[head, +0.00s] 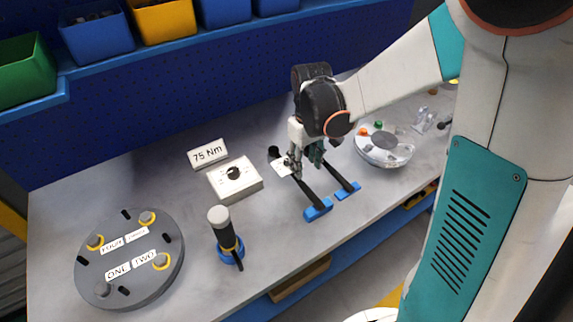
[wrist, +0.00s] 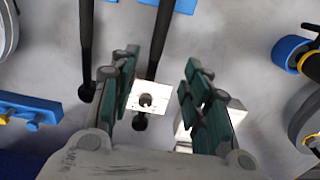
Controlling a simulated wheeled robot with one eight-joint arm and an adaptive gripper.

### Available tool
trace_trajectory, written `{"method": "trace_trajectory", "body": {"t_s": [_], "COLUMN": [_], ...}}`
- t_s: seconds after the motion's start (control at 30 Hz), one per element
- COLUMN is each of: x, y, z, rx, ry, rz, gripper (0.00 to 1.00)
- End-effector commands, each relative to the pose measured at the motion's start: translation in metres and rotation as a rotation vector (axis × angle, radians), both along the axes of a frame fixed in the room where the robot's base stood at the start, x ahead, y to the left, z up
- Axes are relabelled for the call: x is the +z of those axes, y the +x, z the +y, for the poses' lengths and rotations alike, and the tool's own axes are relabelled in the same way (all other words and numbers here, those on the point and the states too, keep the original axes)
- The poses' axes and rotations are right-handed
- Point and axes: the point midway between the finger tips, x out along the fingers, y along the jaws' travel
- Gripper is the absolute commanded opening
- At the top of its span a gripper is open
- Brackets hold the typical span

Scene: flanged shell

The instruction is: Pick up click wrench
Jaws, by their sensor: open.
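Two black, rod-like tools that look like wrenches lie side by side on the bench, their near ends at blue blocks. The right wrench (head: 335,174) shows at the left in the wrist view (wrist: 87,40). No label shows which is the click wrench. My gripper (head: 297,160) is open above the left wrench's far part. In the wrist view its fingers (wrist: 160,75) stand either side of that wrench, apparently not touching it.
A 75 Nm sign (head: 208,152) and a white dial box (head: 235,179) stand left of the wrenches. A black cylinder in a blue ring (head: 222,229) stands upright nearer.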

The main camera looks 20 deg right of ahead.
Motion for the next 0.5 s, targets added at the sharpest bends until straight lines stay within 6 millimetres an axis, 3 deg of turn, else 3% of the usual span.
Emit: {"method": "trace_trajectory", "body": {"t_s": [0.03,0.2,0.5], "x": [-0.014,-0.045,-0.066], "y": [0.000,0.001,0.000], "z": [0.000,0.000,-0.001], "rx": [0.000,0.000,-0.001], "ry": [0.000,0.000,0.000], "rz": [0.000,-0.001,-0.001], "gripper": [0.43,0.43,0.43]}}
